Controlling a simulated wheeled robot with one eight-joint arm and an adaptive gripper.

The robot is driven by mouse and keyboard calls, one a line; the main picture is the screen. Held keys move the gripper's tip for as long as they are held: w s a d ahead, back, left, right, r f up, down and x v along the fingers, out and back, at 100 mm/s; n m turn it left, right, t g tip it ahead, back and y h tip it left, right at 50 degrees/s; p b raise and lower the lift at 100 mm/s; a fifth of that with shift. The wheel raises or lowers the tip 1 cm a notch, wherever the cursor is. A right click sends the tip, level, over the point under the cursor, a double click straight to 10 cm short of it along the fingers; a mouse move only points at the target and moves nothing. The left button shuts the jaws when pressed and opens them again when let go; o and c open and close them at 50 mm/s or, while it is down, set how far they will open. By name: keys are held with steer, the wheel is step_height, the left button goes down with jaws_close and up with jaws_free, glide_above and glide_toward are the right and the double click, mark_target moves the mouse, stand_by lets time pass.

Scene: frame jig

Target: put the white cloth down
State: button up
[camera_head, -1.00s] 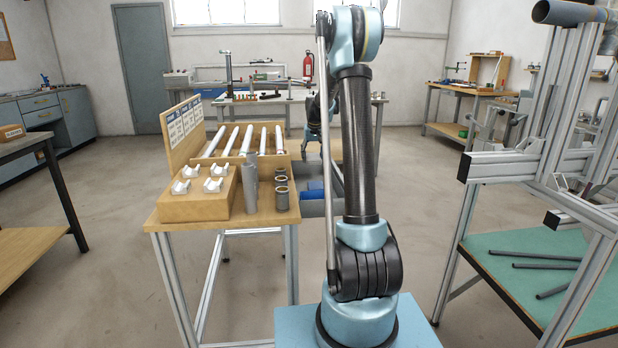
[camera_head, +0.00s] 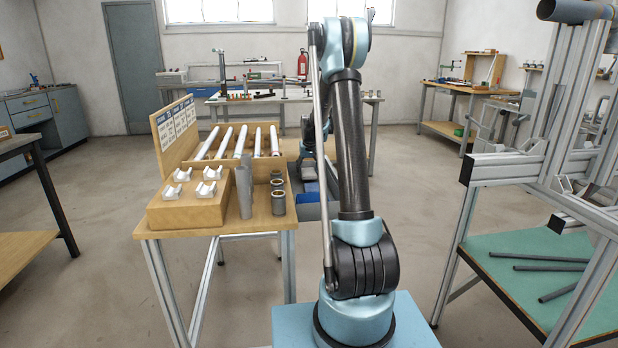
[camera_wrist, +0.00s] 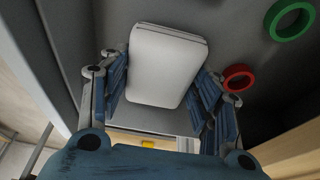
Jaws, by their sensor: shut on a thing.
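The white cloth (camera_wrist: 166,65) is a pale, rounded, folded pad in the wrist view. It sits between the two blue, jointed fingers of my gripper (camera_wrist: 163,88), which are shut on it. Behind the cloth is a dark grey surface; I cannot tell whether the cloth touches it. In the head view my arm hides most of the gripper area, and I cannot make out the cloth there.
A green ring (camera_wrist: 289,20) and a red ring (camera_wrist: 238,77) lie to the right of the cloth. A wooden table (camera_head: 215,227) with white holders, rods and grey cylinders stands left of my arm. A blue bin (camera_head: 312,208) shows beside it. An aluminium frame (camera_head: 520,170) stands at right.

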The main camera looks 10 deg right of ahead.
steer(key=shift+f, duration=0.95)
steer(key=o, duration=1.2)
